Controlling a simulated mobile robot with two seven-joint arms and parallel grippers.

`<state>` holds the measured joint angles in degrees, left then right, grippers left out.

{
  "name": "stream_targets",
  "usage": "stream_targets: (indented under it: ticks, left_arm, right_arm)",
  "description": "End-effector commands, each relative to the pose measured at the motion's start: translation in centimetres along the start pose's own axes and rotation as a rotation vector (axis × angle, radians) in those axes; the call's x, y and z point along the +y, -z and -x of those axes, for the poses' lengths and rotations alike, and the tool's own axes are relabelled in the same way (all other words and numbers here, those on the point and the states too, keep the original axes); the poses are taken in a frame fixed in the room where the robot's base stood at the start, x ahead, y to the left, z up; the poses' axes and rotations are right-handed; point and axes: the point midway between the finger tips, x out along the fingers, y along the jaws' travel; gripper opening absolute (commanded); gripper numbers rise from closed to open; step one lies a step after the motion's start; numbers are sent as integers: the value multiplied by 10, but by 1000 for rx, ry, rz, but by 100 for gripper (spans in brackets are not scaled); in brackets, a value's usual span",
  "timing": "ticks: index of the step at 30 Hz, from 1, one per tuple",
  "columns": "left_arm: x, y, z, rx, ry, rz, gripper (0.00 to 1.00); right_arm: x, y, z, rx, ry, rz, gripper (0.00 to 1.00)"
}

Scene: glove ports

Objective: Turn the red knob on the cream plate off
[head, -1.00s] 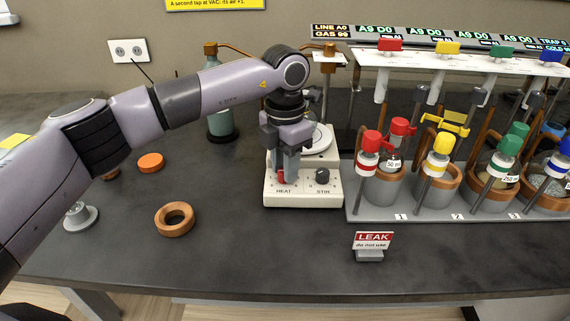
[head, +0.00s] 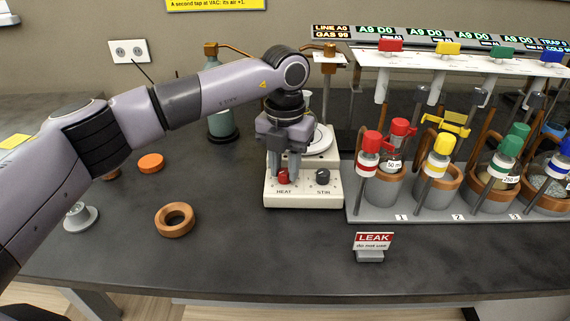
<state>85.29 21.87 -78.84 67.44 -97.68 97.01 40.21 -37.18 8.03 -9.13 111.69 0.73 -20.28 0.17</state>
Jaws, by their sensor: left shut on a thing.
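The cream plate (head: 308,191) is a small hotplate unit with a round white top, standing on the dark bench left of the rack. On its front face the red knob (head: 283,177) sits above the word HEAT. A dark knob (head: 322,176) sits above STIR at its right. My left gripper (head: 284,172) points down at the red knob, with its fingers on either side, and is shut on it. The fingers partly cover the knob. My right gripper does not show.
A rack (head: 420,208) with several flasks and coloured caps stands at the right. A LEAK sign (head: 372,241) stands in front of it. A cork ring (head: 175,219) and an orange disc (head: 151,163) lie at the left. The front middle bench is clear.

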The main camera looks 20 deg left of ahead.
Motion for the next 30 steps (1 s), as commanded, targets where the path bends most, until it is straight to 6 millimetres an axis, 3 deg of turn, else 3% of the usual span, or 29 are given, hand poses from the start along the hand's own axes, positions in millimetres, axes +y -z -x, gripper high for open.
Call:
stream_targets:
  ticks: [9, 10, 12, 23, 30]
  left_arm:
    - [0, -1, 1, -3, 1, 5, 0]
    - [0, -1, 1, -3, 1, 5, 32]
    - [0, -1, 1, -3, 1, 4, 54]
    - [0, -1, 5, -3, 1, 2, 54]
    - [0, -1, 41, -6, 2, 2, 54]
  right_arm:
    - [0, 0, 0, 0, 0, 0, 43]
    - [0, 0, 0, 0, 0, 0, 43]
    - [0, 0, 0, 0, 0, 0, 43]
    - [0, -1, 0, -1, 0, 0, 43]
    - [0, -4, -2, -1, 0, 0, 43]
